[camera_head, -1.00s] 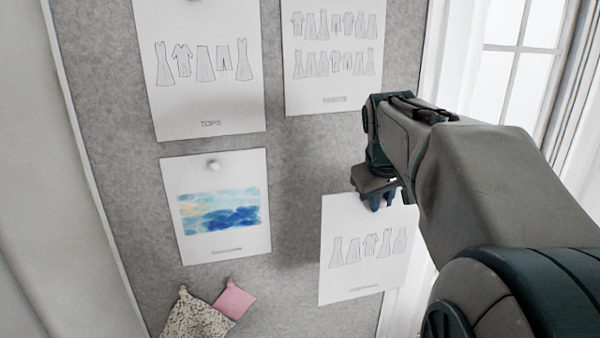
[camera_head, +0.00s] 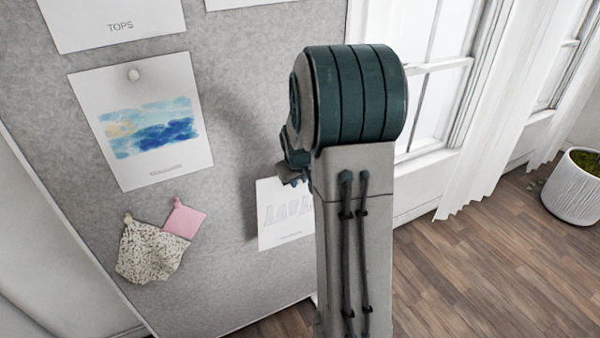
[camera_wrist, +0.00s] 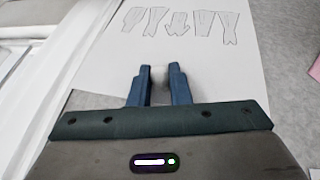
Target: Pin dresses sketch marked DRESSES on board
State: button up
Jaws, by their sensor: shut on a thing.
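A white sheet (camera_head: 283,228) with a row of outlined garment drawings is at the lower right of the grey board in the head view, partly hidden behind my arm. Its small caption is too blurred to read. My gripper (camera_head: 291,178) is at the sheet's top edge. In the wrist view, the sheet (camera_wrist: 215,65) appears upside down, and my gripper (camera_wrist: 160,70) is shut on a small whitish pin (camera_wrist: 159,72) over the sheet. I cannot tell whether the pin's point is in the board.
The grey board (camera_head: 235,125) bears a watercolour sheet (camera_head: 150,130), a sheet marked TOPS (camera_head: 110,12), and speckled (camera_head: 150,252) and pink (camera_head: 184,220) fabric swatches. A window (camera_head: 435,95), curtain (camera_head: 500,100) and potted plant (camera_head: 575,190) stand at right. Wood floor (camera_head: 470,270) there is clear.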

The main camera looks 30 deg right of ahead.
jog(key=w, duration=0.6)
jog(key=shift+w+p, duration=0.35)
jog(key=shift+p, duration=0.1)
jog(key=shift+w+d, duration=0.1)
jog(key=shift+w, duration=0.25)
dwell(0.8)
jog(key=o, duration=0.9)
jog(key=shift+r, duration=0.15)
jog(key=b+v, duration=0.1)
jog(key=v, duration=1.2)
jog(key=shift+s+r, duration=0.3)
jog(key=s+a+f+y, duration=0.1)
jog(key=s+a, duration=0.6)
jog(key=s, duration=0.6)
jog(key=s+a+f+g+y, duration=0.1)
jog(key=s+a+f, duration=0.1)
jog(key=s+a, duration=0.6)
jog(key=s, duration=0.5)
jog(key=shift+s+a+g, duration=0.3)
jog(key=shift+s, duration=0.1)
